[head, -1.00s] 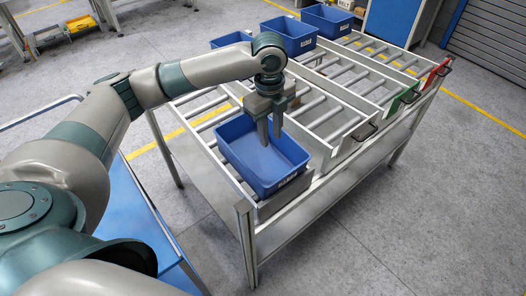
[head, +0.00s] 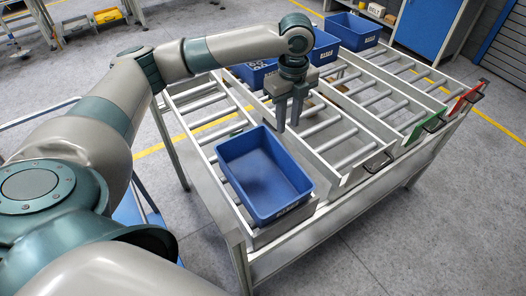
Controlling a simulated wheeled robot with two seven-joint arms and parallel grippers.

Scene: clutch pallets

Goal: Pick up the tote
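A blue tote (head: 240,188) with a white label sits at the near end of the left roller lane, upright; its inside looks empty. My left gripper (head: 286,124) points down with its two fingers apart and nothing between them. In the picture it is just past the tote's far right rim, over the neighbouring lane, and appears clear of the tote. Three more blue totes stand at the back: one (head: 257,74) partly hidden by my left arm, one in the middle (head: 326,46) and one at the far right (head: 353,29). My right gripper is out of view.
The near parts of the lanes right of the tote are empty. A blue cabinet (head: 428,25) stands behind.

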